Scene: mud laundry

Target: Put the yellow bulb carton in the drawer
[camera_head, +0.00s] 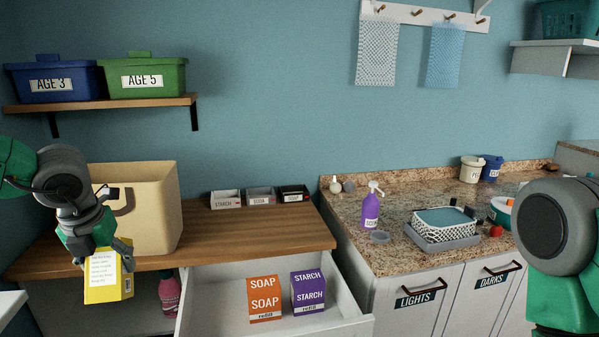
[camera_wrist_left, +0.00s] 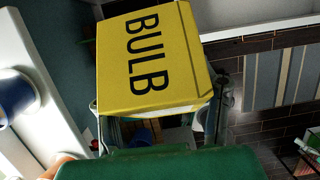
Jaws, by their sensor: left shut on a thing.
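The yellow bulb carton (camera_head: 110,279) is held in my left gripper (camera_head: 103,254), which is shut on its upper part. The carton hangs upright, slightly tilted, in front of the wooden counter's front edge and to the left of the drawer. In the left wrist view the yellow carton (camera_wrist_left: 150,60) shows its face marked BULB. The drawer (camera_head: 216,296) is pulled open below the wooden counter. An orange soap box (camera_head: 264,299) and a purple starch box (camera_head: 308,292) stand inside it. My right gripper is not in view; only part of my right arm shows.
A tan bin (camera_head: 155,205) stands on the wooden counter (camera_head: 240,232) behind my left gripper. A pink bottle (camera_head: 169,293) stands below the counter, between carton and drawer. Small labelled trays (camera_head: 260,197) sit at the back. There is bare space around the boxes in the drawer.

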